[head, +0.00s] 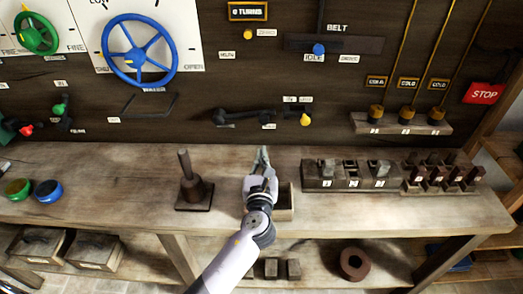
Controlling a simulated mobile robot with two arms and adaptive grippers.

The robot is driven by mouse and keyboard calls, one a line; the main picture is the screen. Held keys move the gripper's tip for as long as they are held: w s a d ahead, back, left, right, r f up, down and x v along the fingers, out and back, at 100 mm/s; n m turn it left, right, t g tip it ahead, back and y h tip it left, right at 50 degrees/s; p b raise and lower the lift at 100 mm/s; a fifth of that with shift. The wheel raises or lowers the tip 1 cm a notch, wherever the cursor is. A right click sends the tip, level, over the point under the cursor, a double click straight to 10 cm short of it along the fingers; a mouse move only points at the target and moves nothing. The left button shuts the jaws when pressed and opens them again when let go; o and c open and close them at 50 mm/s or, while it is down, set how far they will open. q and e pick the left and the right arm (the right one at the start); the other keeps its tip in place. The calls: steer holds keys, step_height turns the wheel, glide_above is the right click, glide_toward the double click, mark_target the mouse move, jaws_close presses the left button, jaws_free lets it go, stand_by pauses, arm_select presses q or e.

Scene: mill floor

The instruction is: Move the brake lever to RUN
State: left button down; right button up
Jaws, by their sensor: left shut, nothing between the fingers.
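Several handles could be the brake lever; no label that I can read says BRAKE or RUN. A black lever (245,117) lies level on the dark panel, with small unreadable labels around it. A yellow knob (305,120) sits just right of it. An upright wooden lever (185,164) stands on a dark block on the bench. My left gripper (262,155) is shut and empty over the bench's back part, below the black lever and apart from it. My right gripper is not in view.
A blue wheel (137,50) and the blue BELT knob (319,49) are on the panel. The bench (110,180) holds a numbered block rack (320,184) at right and bowls (48,190) at left. A red STOP sign (484,93) is far right.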

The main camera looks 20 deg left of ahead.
arm_select(q)
steer(key=x, duration=0.8)
steer(key=shift+w, duration=0.15)
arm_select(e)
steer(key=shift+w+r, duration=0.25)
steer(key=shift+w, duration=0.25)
arm_select(q)
steer(key=shift+r, duration=0.15)
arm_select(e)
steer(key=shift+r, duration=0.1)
arm_select(q)
steer(key=shift+r+n+p, duration=0.35)
steer(key=shift+n, duration=0.05)
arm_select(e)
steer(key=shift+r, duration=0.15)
arm_select(q)
steer(key=shift+r, duration=0.1)
steer(key=shift+r+n+p, duration=0.75)
steer(key=shift+r+n, duration=0.15)
steer(key=shift+r, duration=0.3)
step_height(320, 180, up, 10)
steer(key=n+p, duration=0.6)
steer(key=n, duration=0.4)
glide_above(262, 124)
steer(key=s+a, duration=0.4)
steer(key=a, duration=0.1)
steer(key=shift+w, duration=0.15)
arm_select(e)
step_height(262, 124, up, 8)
